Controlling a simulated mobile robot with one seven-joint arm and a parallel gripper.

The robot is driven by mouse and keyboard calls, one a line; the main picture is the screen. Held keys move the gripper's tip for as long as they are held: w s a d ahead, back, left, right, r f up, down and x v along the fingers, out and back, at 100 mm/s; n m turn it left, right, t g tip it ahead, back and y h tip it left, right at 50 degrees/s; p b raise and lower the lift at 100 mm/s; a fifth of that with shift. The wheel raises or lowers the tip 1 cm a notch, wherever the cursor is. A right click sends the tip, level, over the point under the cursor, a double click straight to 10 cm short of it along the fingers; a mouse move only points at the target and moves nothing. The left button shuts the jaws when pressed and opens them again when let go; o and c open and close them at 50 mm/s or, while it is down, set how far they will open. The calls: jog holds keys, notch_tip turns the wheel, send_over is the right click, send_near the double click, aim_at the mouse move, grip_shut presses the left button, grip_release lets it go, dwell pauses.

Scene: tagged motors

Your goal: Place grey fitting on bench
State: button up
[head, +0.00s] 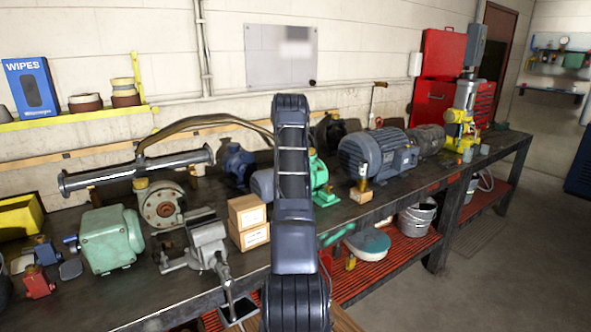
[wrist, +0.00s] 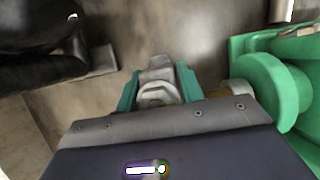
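In the wrist view, a small grey fitting (wrist: 157,93) with a ring-like part and a block-like end sits between the two teal fingers of my gripper (wrist: 158,84). The fingers look closed against its sides. The brownish bench top (wrist: 215,40) lies beneath; I cannot tell whether the fitting touches it. In the head view, the dark bench (head: 135,292) runs along the wall. My arm stands upright in the middle there and hides my gripper and the fitting.
A green pump (wrist: 278,92) is close on the right in the wrist view; it shows right of my arm in the head view (head: 321,178). A dark rounded object (wrist: 40,45) lies at left. A large blue-grey motor (head: 372,156), cardboard boxes (head: 248,222) and a vise (head: 207,243) stand nearby.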

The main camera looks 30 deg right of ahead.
jog(key=shift+o, duration=1.3)
jog(key=shift+r, duration=0.15)
jog(key=v, duration=1.2)
jog(key=s+a+r+m+t, duration=0.1)
jog(key=s+a+r+m, duration=0.45)
jog(key=a+r, duration=0.8)
jog(key=s+a+r+m+t+y, duration=0.1)
jog(key=s+a+r, duration=0.2)
jog(key=s+a, duration=0.45)
jog(key=s+a+r+m, duration=0.2)
jog(key=s+a+r, duration=0.2)
jog(key=s+a, duration=0.3)
jog(key=s+a+m+t+y, duration=0.1)
jog(key=s+a+m, duration=0.1)
jog(key=s+a, duration=0.55)
jog(key=s+a+m+t+y, duration=0.1)
jog(key=s+a+m, duration=0.3)
jog(key=s, duration=0.6)
jog(key=s+a+f+m, duration=0.1)
jog(key=s+a+f, duration=0.2)
jog(key=s, duration=0.5)
jog(key=s+a+f+m+y, duration=0.1)
jog(key=s+a+f+m, duration=0.1)
jog(key=s, duration=0.6)
jog(key=a+f, duration=0.1)
jog(key=a, duration=0.1)
jog(key=shift+a+t, duration=0.3)
